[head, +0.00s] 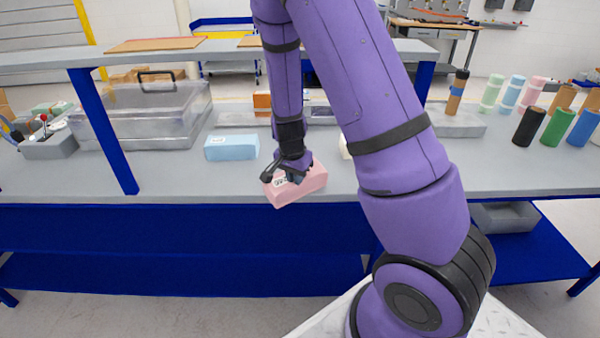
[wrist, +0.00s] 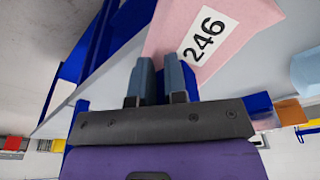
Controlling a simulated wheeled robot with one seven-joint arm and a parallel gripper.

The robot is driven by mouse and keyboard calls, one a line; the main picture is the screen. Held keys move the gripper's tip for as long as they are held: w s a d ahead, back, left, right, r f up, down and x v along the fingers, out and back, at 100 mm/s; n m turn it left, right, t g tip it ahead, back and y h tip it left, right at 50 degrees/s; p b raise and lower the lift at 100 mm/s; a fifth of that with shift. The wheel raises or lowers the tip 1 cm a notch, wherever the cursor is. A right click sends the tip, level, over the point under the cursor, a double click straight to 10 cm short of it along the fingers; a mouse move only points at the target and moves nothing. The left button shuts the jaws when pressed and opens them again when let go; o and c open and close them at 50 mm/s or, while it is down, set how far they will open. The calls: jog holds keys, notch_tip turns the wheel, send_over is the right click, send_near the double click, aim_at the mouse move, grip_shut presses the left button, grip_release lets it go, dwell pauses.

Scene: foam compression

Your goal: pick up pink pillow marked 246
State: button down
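The pink pillow (head: 309,184) is at the front edge of the table, turned at an angle, with its near corner over the edge in the head view. Its white label reading 246 shows clearly in the wrist view, where the pillow (wrist: 238,22) fills the upper middle. My gripper (head: 284,174) is right at the pillow and covers part of its top and label. In the wrist view the two fingers of my gripper (wrist: 160,62) stand apart, with blue visible between them and the pillow at their tips. Contact with the pillow cannot be told.
A light blue block (head: 231,147) lies left of the pillow. A clear plastic bin (head: 140,128) stands further left, near a blue shelf post (head: 103,130). An orange block (head: 262,103) is behind. Several coloured cylinders (head: 557,127) stand at the right. The table front between is clear.

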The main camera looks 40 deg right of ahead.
aim_at(274, 198)
jog(key=shift+s+d, duration=0.15)
jog(key=shift+s, duration=0.1)
jog(key=shift+r, duration=0.6)
jog(key=shift+d, duration=0.25)
jog(key=s+a, duration=0.5)
jog(key=a, duration=0.6)
jog(key=s+d+n+t+y, duration=0.15)
jog(key=s+d+n, duration=0.35)
jog(key=d+n, duration=0.8)
jog(key=w, duration=1.2)
jog(key=shift+r, duration=0.15)
jog(key=shift+s+d+f, duration=0.1)
jog(key=shift+s+f, duration=0.1)
jog(key=shift+f, duration=0.3)
jog(key=shift+s+f, duration=0.15)
jog(key=shift+f, duration=0.15)
